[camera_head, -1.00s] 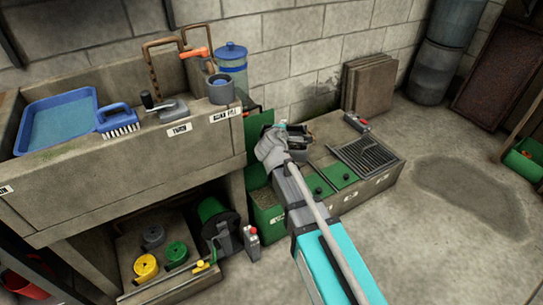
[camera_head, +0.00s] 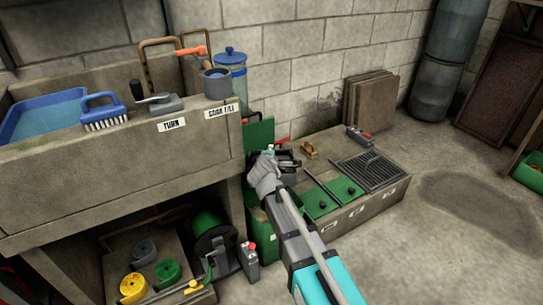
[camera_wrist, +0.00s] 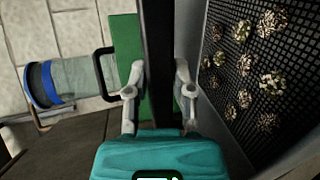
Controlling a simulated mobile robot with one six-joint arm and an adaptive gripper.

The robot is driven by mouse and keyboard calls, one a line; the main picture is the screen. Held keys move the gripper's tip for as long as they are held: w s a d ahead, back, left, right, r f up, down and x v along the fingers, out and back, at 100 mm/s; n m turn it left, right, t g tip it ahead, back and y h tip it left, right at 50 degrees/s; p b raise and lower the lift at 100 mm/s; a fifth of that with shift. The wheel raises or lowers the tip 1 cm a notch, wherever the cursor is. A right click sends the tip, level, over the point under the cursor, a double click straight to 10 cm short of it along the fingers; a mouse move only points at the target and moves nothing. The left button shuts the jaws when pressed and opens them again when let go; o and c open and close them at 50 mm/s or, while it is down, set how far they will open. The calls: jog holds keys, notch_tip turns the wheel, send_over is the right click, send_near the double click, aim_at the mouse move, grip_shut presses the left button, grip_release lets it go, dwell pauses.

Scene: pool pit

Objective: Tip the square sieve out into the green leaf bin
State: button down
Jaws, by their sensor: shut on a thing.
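My gripper (camera_wrist: 158,88) is shut on the dark rim of the square sieve (camera_wrist: 212,95). In the wrist view the sieve's black mesh fills the right side, with several pale speckled clumps on it. In the head view the sieve (camera_head: 287,163) is a small dark shape, mostly hidden behind my gripper (camera_head: 268,158). The sieve's exact tilt is unclear.
The concrete basin (camera_head: 120,165) is close on the left, with a blue-lidded jar (camera_head: 231,70) at its corner. A low concrete ledge (camera_head: 365,200) on the right carries a grate (camera_head: 369,171) and green covers.

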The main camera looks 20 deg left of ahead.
aim_at(283, 170)
jog(key=shift+w+d+f+m+g+p, duration=0.1)
jog(key=shift+w+d+m+g+p, duration=0.05)
jog(key=shift+m+g+p, duration=0.15)
